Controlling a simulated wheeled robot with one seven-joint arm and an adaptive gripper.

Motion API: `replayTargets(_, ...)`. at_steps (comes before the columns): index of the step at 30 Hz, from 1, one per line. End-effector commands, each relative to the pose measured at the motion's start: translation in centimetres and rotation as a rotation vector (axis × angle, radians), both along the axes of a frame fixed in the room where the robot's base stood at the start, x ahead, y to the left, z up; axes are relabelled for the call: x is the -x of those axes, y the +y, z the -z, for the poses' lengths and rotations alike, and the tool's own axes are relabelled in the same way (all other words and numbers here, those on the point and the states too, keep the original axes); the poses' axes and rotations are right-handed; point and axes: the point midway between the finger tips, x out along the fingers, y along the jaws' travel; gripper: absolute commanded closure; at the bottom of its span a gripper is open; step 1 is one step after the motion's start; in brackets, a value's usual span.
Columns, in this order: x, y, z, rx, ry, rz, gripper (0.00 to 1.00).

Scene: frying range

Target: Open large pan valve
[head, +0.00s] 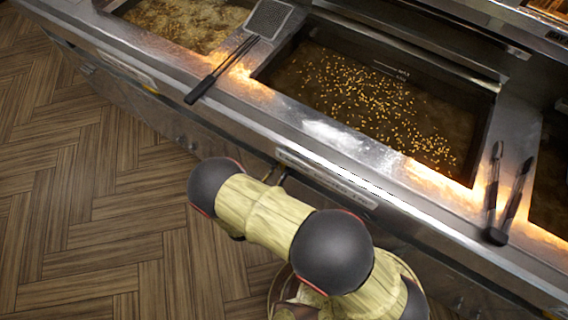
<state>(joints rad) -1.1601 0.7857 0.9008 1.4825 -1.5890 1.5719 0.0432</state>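The large pan (340,92) is a wide rectangular vat of dark oil with many small golden bits floating in it, set in the steel range. No valve can be clearly made out; the front panel below the pan is dark and partly behind my arm. My arm reaches up from the bottom of the view toward the range front. Small dark parts just past the arm, close under the front edge, may be my gripper (279,175). Its fingers are mostly hidden by the arm, so whether it is open or shut does not show.
Black tongs (222,69) lie on the steel left of the pan, and another pair (508,200) lies on its right. A second vat (185,20) is at the upper left. Small dark fittings (187,142) sit on the front panel. The wooden floor (90,200) at left is clear.

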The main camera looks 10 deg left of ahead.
Motion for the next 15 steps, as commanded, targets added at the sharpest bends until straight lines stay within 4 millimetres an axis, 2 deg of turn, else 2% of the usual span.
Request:
replayTargets(4, 0.06, -0.04, 0.24, 0.0, 0.005, -0.001, 1.0)
replayTargets(5, 0.06, -0.04, 0.24, 0.0, 0.005, -0.001, 0.83)
replayTargets(15, 0.03, -0.01, 0.09, 0.0, 0.002, 0.0, 0.65)
